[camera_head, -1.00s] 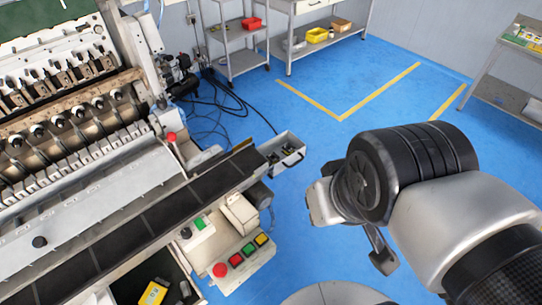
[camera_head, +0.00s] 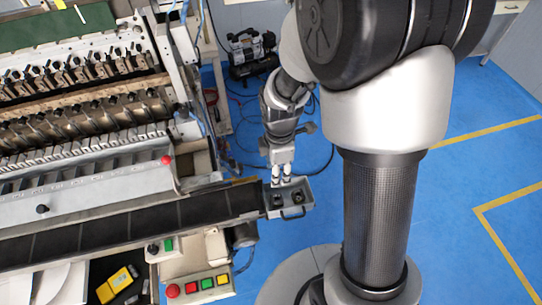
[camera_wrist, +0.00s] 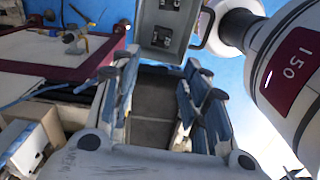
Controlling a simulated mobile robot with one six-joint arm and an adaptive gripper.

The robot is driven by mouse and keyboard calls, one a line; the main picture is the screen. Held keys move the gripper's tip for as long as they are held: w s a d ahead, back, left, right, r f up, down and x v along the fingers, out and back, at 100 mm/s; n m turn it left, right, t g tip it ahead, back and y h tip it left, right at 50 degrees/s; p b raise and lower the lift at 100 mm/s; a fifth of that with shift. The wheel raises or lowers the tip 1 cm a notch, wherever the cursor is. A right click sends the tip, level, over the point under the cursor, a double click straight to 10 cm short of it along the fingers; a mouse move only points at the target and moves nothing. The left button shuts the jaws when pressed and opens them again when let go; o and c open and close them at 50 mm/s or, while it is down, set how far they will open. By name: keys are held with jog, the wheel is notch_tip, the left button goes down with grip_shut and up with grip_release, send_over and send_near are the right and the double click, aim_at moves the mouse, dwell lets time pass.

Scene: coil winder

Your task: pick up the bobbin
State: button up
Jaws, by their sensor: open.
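A small grey metal tray (camera_head: 304,209) sits at the right end of the dark belt (camera_head: 150,220) in the head view. Small dark parts (camera_head: 298,196) lie in it; I cannot tell whether one is the bobbin. My gripper (camera_head: 281,181) points down at the tray's back edge and hides part of it. In the wrist view my gripper (camera_wrist: 159,92) has its fingers wide apart, with nothing between them. The tray (camera_wrist: 178,28) shows beyond the fingertips at the top, with small metal parts (camera_wrist: 161,40) in it.
The coil winder (camera_head: 85,110) fills the left. A button panel (camera_head: 200,290) with red, yellow and green buttons is in front of the belt. A compressor (camera_head: 248,52) and loose cables are on the floor behind. Blue floor (camera_head: 480,160) is open at right.

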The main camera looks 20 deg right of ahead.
aim_at(276, 198)
jog(key=f+b, duration=0.1)
jog(key=f, duration=0.4)
jog(key=f+b, duration=0.2)
jog(key=f, duration=0.4)
jog(key=f+b, duration=0.2)
jog(key=f, duration=0.4)
jog(key=shift+s+a+f, duration=0.1)
jog(key=shift+a+f, duration=0.05)
jog(key=shift+a, duration=0.1)
jog(key=c, duration=0.8)
jog(key=shift+o, duration=0.2)
jog(key=shift+r, duration=0.2)
notch_tip(276, 198, up, 20)
jog(key=p, duration=0.5)
jog(key=shift+f, duration=0.1)
